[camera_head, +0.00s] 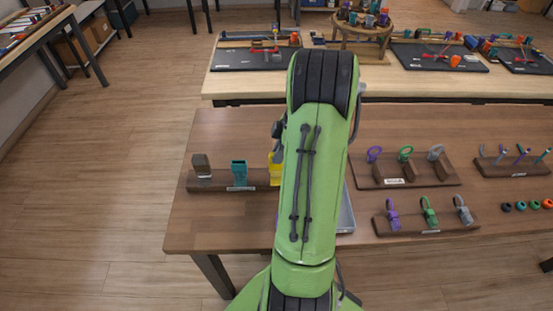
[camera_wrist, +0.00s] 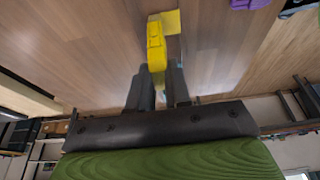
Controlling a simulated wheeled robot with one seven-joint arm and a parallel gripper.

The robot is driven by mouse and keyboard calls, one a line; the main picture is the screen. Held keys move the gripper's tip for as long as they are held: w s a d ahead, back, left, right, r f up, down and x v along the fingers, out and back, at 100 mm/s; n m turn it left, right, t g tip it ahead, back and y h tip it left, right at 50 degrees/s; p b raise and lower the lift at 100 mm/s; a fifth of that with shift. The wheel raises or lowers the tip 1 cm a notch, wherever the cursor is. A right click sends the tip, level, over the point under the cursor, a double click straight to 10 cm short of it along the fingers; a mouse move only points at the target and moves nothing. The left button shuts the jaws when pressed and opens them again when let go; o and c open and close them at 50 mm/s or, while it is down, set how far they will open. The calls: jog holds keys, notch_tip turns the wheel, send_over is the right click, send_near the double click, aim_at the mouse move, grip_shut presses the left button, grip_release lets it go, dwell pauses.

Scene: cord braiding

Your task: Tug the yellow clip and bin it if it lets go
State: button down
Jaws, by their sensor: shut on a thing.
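The yellow clip (camera_wrist: 156,52) is between the two dark fingers of my gripper (camera_wrist: 160,84) in the wrist view, and the fingers are shut on it. A flat yellow patch (camera_wrist: 171,19) shows just beyond the clip; I cannot tell whether the two touch. In the head view a yellow piece (camera_head: 274,170) shows at the left edge of my green arm, by the right part of a dark wooden rack (camera_head: 262,178). My arm hides the rest of it and my gripper there. A grey metal tray (camera_head: 347,218) is partly hidden behind my arm.
On the same rack stand a teal piece (camera_head: 239,173) and a brown-grey piece (camera_head: 201,166). To the right are racks with purple, green and grey hooks (camera_head: 407,155) and clips (camera_head: 429,212). The table front left of my arm is clear.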

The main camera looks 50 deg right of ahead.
dwell(0.6)
jog(key=c, duration=0.7)
grip_release()
jog(key=shift+o, duration=0.2)
jog(key=p+v, duration=0.4)
jog(key=v, duration=0.2)
dwell(0.3)
